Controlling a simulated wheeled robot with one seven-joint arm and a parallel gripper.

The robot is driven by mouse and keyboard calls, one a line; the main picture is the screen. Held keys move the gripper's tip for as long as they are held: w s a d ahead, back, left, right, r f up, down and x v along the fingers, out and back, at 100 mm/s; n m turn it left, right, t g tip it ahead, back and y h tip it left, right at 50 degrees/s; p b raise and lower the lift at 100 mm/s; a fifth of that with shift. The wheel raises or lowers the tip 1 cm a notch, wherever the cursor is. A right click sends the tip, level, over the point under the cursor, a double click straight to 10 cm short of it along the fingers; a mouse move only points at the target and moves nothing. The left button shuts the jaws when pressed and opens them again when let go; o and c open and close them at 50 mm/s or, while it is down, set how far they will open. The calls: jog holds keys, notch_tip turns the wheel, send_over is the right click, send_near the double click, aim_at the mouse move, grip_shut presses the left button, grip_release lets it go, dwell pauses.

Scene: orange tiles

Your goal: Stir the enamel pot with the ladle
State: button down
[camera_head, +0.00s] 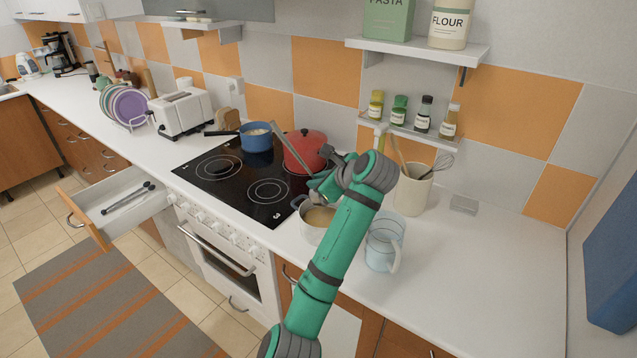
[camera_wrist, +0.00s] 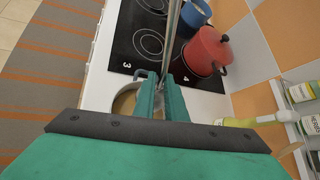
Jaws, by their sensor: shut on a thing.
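My gripper (camera_head: 318,190) is shut on the ladle (camera_wrist: 173,30), a thin grey metal handle that rises from between my fingers in the wrist view. My gripper shows there too (camera_wrist: 163,82). In the head view the ladle handle (camera_head: 275,142) slants up and left past the red pot. I cannot see the ladle's bowl. A pale grey pot (camera_head: 301,228) with yellowish contents stands on the counter just right of the hob, below my gripper. In the wrist view it (camera_wrist: 118,105) is partly hidden behind my fingers.
A red lidded pot (camera_head: 304,152) and a blue pan (camera_head: 257,140) stand on the black hob. A clear jug (camera_head: 383,243) and a utensil crock (camera_head: 413,190) stand close on the right. A drawer (camera_head: 107,203) is open at left. The right counter has free room.

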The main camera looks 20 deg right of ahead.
dwell(0.5)
jog(key=shift+r, duration=0.5)
notch_tip(320, 180, up, 2)
jog(key=shift+d+r, duration=0.1)
jog(key=shift+d, duration=0.05)
jog(key=shift+a+r, duration=0.25)
jog(key=shift+r, duration=0.6)
jog(key=shift+s, duration=0.1)
jog(key=shift+d, duration=0.15)
